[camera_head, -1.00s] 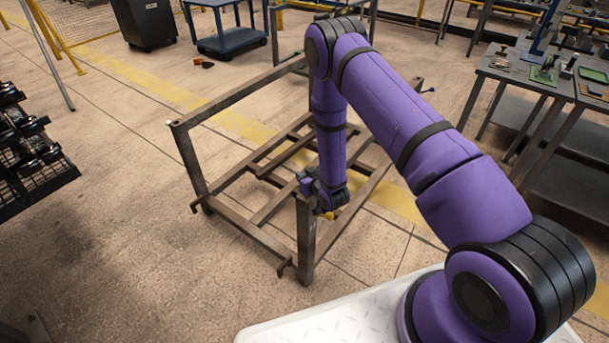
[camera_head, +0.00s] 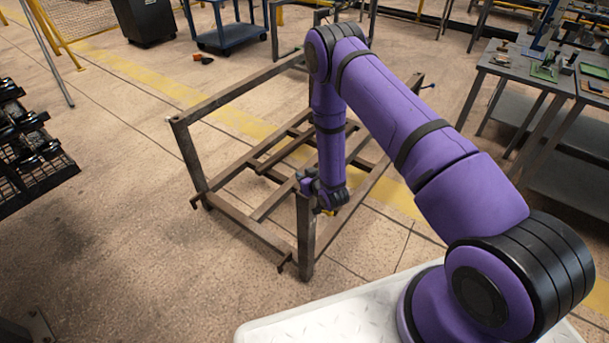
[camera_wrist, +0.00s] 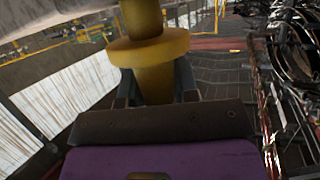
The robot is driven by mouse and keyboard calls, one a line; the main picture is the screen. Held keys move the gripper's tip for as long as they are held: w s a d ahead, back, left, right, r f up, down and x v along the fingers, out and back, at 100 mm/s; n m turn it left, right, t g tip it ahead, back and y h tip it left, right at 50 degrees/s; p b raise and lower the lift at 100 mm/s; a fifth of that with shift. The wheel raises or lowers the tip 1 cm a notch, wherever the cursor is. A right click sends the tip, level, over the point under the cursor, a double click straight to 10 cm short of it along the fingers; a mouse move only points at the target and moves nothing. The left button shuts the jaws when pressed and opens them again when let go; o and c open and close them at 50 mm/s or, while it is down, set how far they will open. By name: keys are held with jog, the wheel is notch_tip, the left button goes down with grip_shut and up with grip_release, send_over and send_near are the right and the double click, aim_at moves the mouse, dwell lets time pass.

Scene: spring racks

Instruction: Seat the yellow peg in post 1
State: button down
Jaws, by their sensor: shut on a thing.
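The yellow peg (camera_wrist: 150,48), with a wide collar, is held in my gripper (camera_wrist: 155,85), seen in the wrist view between the dark fingers. In the head view only a small bit of yellow (camera_head: 328,211) shows under my gripper (camera_head: 324,196). My gripper is beside the top of the near corner post (camera_head: 306,240) of the brown metal rack. The post's top is partly hidden by my gripper, and I cannot tell whether the peg touches it. No number shows on the posts, so I cannot tell which is post 1.
The rack (camera_head: 228,97) is an open frame with a slatted base, standing on the floor. A black shelf with dark parts (camera_head: 40,180) is at the left. Work tables (camera_head: 505,72) stand at the right, and a blue cart (camera_head: 232,38) at the back. The floor left of the rack is clear.

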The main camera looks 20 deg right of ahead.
jog(key=shift+f, duration=0.9)
jog(key=c, duration=0.8)
grip_release()
jog(key=shift+s, duration=0.15)
jog(key=v, duration=1)
jog(key=shift+s+r, duration=0.1)
jog(key=shift+s, duration=0.15)
